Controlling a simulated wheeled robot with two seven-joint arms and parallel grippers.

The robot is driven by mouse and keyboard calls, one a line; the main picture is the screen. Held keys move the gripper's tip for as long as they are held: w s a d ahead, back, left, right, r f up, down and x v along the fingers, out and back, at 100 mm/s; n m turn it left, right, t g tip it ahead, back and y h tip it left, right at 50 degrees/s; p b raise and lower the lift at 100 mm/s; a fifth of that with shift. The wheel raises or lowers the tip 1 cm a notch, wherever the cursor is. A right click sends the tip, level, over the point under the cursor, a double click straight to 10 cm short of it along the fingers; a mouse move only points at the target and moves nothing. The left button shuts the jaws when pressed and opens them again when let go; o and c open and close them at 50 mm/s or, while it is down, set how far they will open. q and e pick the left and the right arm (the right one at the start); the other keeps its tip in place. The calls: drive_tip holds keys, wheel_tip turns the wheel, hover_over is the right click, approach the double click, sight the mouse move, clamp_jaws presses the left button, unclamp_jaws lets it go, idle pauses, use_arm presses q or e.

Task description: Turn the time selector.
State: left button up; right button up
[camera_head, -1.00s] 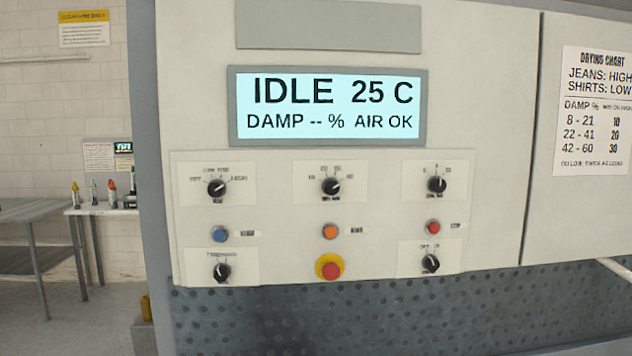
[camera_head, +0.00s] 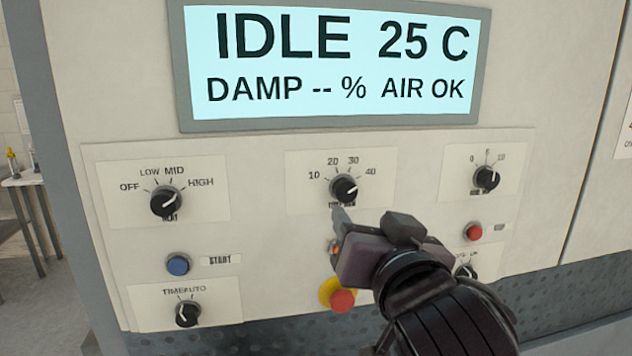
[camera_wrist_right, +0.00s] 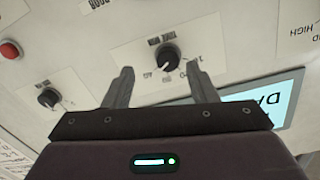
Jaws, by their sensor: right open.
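The time selector (camera_head: 343,188) is the black round knob in the top middle of the panel, marked 10, 20, 30 and 40. Its white pointer aims up and right, toward the 40. My right gripper (camera_head: 341,222) is just below the knob in the head view and hides part of the panel there. In the right wrist view the picture is upside down; the selector (camera_wrist_right: 167,55) lies just beyond the gap between the fingertips (camera_wrist_right: 159,68). The fingers are apart, with nothing held. I cannot tell whether they touch the knob. My left gripper is not seen.
The heat knob (camera_head: 166,201) is to the left, another knob (camera_head: 486,177) to the right. A blue start button (camera_head: 178,264), red button (camera_head: 474,231) and red-and-yellow button (camera_head: 341,300) sit lower. The screen (camera_head: 335,65) above reads IDLE 25 C.

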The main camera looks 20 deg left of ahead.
sight(346, 193)
drive_tip(key=w+a+r+p, duration=0.2)
drive_tip(key=p, duration=0.1)
drive_tip(key=x, duration=0.2)
drive_tip(key=shift+w+a+f+p, duration=0.15)
drive_tip(key=shift+w+a+p, duration=0.1)
drive_tip(key=shift+p, duration=0.15)
drive_tip(key=shift+w+a+f, duration=0.1)
drive_tip(key=shift+w+a, duration=0.05)
drive_tip(key=shift+w, duration=0.15)
drive_tip(key=shift+w+a, duration=0.1)
drive_tip(key=c, duration=1)
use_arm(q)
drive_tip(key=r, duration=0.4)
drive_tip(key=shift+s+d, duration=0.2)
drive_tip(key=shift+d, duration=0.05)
use_arm(e)
drive_tip(key=shift+o, duration=0.2)
